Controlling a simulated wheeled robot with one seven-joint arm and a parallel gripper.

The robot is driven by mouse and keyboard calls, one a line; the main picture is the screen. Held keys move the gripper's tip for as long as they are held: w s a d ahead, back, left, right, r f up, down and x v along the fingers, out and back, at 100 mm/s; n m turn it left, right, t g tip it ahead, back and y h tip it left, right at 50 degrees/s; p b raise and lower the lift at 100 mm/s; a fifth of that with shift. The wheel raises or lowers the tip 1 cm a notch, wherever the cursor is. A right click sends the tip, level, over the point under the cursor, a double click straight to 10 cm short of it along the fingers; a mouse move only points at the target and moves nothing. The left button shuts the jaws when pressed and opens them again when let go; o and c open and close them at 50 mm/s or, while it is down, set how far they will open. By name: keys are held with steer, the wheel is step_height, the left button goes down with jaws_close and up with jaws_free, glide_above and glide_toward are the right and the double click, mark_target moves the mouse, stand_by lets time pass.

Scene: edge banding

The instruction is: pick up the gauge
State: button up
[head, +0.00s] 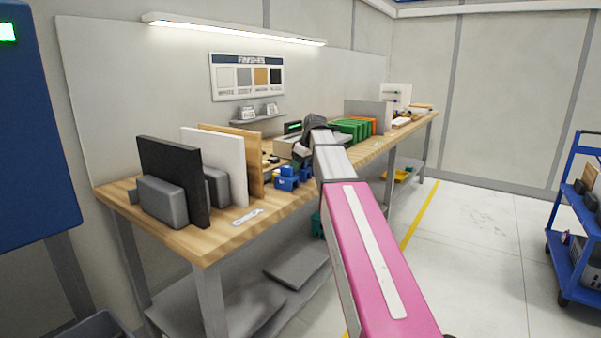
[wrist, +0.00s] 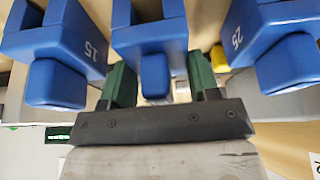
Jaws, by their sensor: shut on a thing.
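The blue gauge (wrist: 150,42) is in the top middle of the wrist view, between the two green fingers of my gripper (wrist: 158,76). My gripper is shut on it. A number on this gauge does not show. Blue gauges marked 15 (wrist: 65,35) and 25 (wrist: 265,30) are on its left and right, apart from the fingers. In the head view the blue gauges (head: 286,179) show as a small group on the wooden bench, left of my arm. My fingers are hidden there behind my wrist, so I cannot tell whether the held gauge is off its support.
Black, white and wooden panels (head: 228,165) stand with grey blocks at the near end of the bench (head: 190,235). Green and orange boxes (head: 353,128) are farther back. A blue cart (head: 575,245) stands at the right. The floor between is clear.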

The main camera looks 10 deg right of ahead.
steer(key=shift+r, duration=0.15)
steer(key=shift+r, duration=0.45)
step_height(320, 180, up, 2)
steer(key=shift+w+r, duration=0.1)
steer(key=shift+r, duration=0.15)
steer(key=s+a+r, duration=0.7)
steer(key=s+a, duration=0.1)
steer(key=shift+s+r, duration=0.2)
steer(key=shift+s, duration=0.1)
stand_by(0.4)
